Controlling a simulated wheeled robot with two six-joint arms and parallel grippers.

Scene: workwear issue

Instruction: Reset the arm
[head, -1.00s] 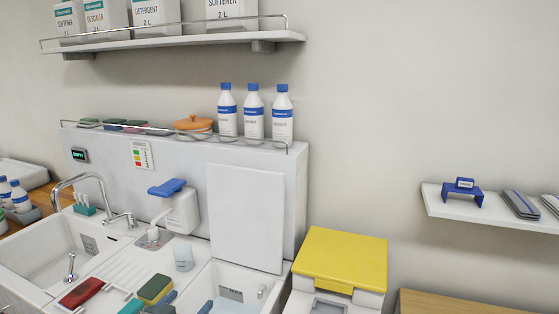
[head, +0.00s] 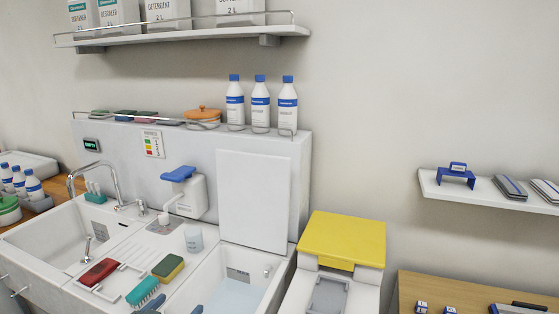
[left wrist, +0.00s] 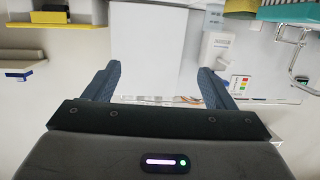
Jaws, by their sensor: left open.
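My left gripper (head: 174,308) shows only by its blue-grey fingertips at the bottom edge of the head view, in front of the right basin. In the left wrist view my left gripper (left wrist: 160,84) is open, its two fingers wide apart with nothing held between them. The white panel of the sink unit (left wrist: 148,50) shows beyond the gap. My right gripper is in neither view.
The sink unit (head: 130,245) holds a red brush (head: 99,272), a teal brush (head: 143,291), a sponge (head: 168,267) and a dispenser (head: 183,195). Several bottles (head: 260,105) stand on its top ledge. A yellow-lidded bin (head: 343,240) stands right. A wall shelf (head: 430,185) is at right.

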